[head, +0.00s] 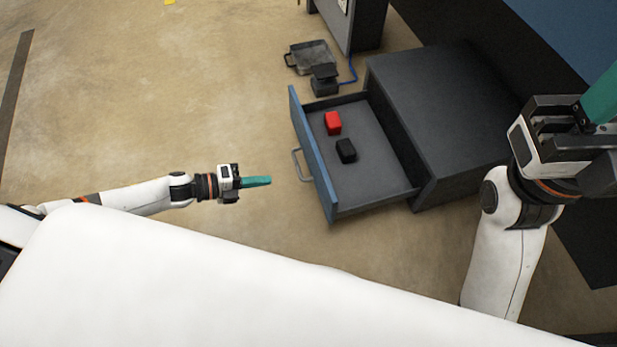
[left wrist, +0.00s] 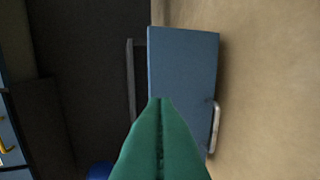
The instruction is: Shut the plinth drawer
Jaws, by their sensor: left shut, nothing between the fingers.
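The plinth drawer (head: 372,188) stands pulled out of its dark grey plinth (head: 440,100). Its blue front panel (head: 312,155) faces left and carries a pale bar handle (head: 299,166). A red block (head: 333,122) and a black block (head: 346,150) lie inside it. My left gripper (head: 262,181) is shut and empty, left of the handle and apart from it. In the left wrist view its green fingers (left wrist: 160,135) point toward the blue panel (left wrist: 180,65), with the handle (left wrist: 215,127) to their right. My right gripper (head: 598,105) is cut off at the right edge; its fingertips are not visible.
A grey tray (head: 308,56) and a small black device (head: 324,80) with a blue cable lie on the floor behind the drawer. A grey cabinet (head: 350,22) stands beyond.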

